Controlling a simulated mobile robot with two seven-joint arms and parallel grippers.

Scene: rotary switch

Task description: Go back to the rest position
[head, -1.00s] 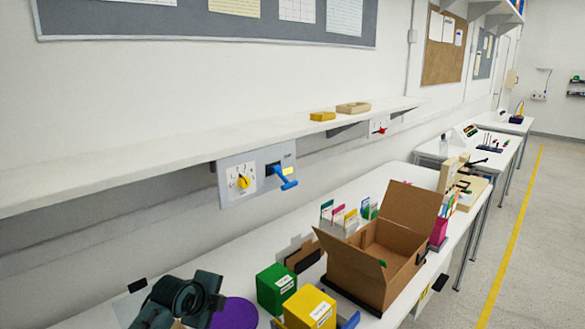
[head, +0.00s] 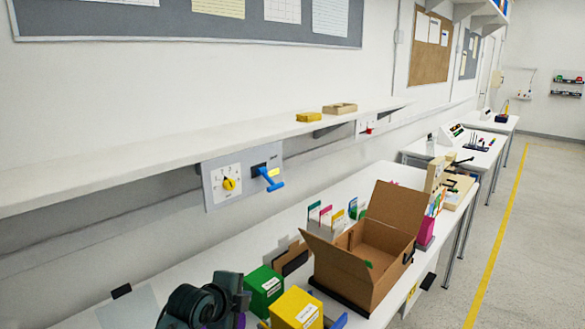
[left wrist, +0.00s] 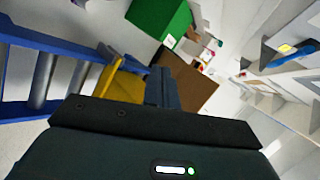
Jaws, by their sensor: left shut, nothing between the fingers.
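The rotary switch is a yellow knob (head: 229,184) on a white dial, on a grey panel (head: 208,190) under the wall shelf. A blue lever (head: 271,180) sits on the same panel, right of the knob. My left gripper (head: 240,293) is low in the head view, over the table in front of the green box and well away from the panel. In the left wrist view its fingers (left wrist: 158,88) are together with nothing between them. That view also shows the blue lever (left wrist: 293,58) at upper right. My right gripper is in neither view.
A green box (head: 263,289), a yellow box (head: 296,310) and an open cardboard box (head: 345,267) stand close to the right of my left gripper. The long shelf (head: 150,150) overhangs the table's back. The table (head: 185,262) is mostly clear behind the gripper.

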